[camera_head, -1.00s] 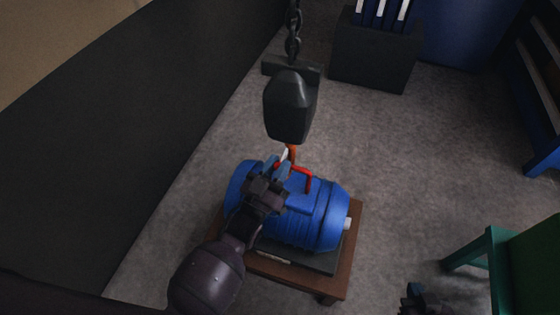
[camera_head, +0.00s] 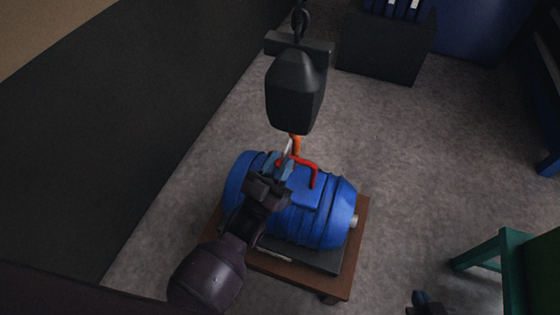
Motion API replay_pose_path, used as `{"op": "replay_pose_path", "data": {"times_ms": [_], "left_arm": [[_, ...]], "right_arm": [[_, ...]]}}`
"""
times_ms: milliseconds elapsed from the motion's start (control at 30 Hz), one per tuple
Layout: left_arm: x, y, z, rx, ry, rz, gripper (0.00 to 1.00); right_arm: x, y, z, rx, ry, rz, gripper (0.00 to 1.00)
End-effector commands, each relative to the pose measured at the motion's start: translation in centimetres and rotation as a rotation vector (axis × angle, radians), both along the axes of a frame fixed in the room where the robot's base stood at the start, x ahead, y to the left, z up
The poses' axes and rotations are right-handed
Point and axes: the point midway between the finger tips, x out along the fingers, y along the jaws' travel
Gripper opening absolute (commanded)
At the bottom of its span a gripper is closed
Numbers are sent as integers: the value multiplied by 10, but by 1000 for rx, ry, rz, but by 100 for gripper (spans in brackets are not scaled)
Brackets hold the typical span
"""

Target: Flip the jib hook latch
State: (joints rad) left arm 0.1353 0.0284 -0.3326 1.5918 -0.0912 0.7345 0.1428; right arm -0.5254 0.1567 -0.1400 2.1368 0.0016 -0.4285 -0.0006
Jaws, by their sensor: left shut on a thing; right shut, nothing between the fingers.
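The orange jib hook (camera_head: 296,144) hangs below a dark hook block (camera_head: 295,92) on a chain. A small pale latch (camera_head: 288,149) shows at the hook's left side. A red handle (camera_head: 308,168) stands on top of a blue ribbed casting (camera_head: 322,215), close under the hook. My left gripper (camera_head: 284,168) is at the hook's lower end, shut on what looks like the latch; its fingers hide most of the contact. Whether the hook passes under the handle is hard to see. My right gripper (camera_head: 424,301) is shut and empty at the bottom edge, partly cut off.
The casting lies on a dark plate on a brown wooden stand (camera_head: 344,281). A dark wall or panel (camera_head: 110,120) fills the left. A dark box (camera_head: 381,50) stands at the back, and a green table (camera_head: 495,250) at the right. Grey floor between is clear.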

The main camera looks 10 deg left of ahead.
Motion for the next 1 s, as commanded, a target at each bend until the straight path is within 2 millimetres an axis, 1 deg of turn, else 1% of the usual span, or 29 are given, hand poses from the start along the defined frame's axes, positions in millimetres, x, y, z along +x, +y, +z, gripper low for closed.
{"op": "replay_pose_path", "data": {"times_ms": [33, 167, 433, 567, 667, 1000], "left_arm": [[0, 0, 1, 0, -1, 0, 27], [0, 0, 0, 0, -1, 0, 47], [0, 0, 0, 0, 0, 0, 47], [-5, 3, -5, 0, 2, 1, 47], [-15, 7, -13, 1, 4, 1, 47], [-60, 27, -48, 1, 5, 1, 47]], "right_arm": [[0, 0, 0, 1, 1, -1, 0], [-1, 0, 0, 1, 1, -1, 0], [-1, 2, -1, 3, 3, -1, 0], [-2, 2, -2, 4, 4, 0, 0], [-2, 2, -3, 4, 6, 0, 0], [-4, 2, -8, 4, 15, 0, 0]]}}
